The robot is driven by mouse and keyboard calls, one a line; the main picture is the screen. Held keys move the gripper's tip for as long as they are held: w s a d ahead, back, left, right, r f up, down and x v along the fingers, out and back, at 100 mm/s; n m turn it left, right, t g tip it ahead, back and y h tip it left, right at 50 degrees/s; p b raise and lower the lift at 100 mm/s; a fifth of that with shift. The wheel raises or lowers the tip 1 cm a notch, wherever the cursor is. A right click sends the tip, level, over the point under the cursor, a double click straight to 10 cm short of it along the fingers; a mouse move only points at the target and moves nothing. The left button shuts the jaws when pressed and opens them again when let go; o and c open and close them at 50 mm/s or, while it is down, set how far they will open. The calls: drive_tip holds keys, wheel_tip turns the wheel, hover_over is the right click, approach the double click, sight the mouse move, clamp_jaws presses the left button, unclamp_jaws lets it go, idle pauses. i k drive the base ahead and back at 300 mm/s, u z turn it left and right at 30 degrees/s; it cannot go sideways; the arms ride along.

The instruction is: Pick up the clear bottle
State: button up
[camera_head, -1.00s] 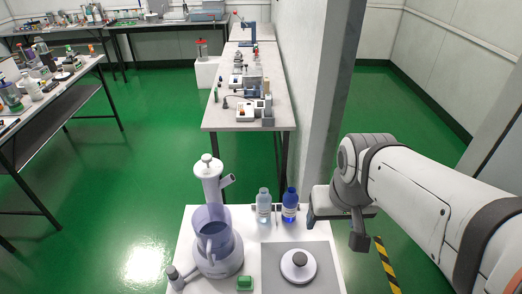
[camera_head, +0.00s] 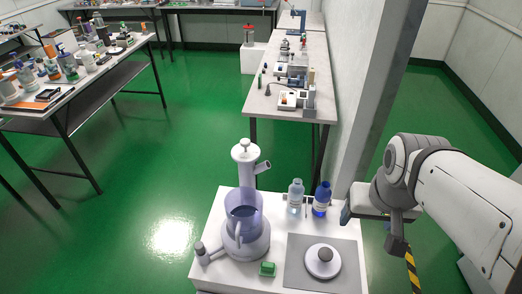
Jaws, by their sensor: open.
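The clear bottle (camera_head: 295,199) stands upright with a pale cap at the back of a small white table (camera_head: 213,234). A blue bottle (camera_head: 321,202) stands close on its right. My gripper (camera_head: 371,229) is at the table's right side, to the right of both bottles and apart from them. Its jaws are open, and I see nothing between them.
A tall white apparatus with a clear jug (camera_head: 245,222) stands left of the bottles. A grey plate (camera_head: 297,272) with a round white object (camera_head: 322,261) and a green block (camera_head: 267,269) lie in front. A wall column (camera_head: 372,110) rises behind my gripper.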

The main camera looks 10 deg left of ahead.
sight(295, 196)
drive_tip(key=u, duration=0.2)
drive_tip(key=k, duration=0.5)
drive_tip(key=z, duration=1.65)
drive_tip(key=k, duration=1.15)
drive_tip(key=u, duration=0.85)
drive_tip(key=i, duration=1)
drive_tip(key=u, duration=0.05)
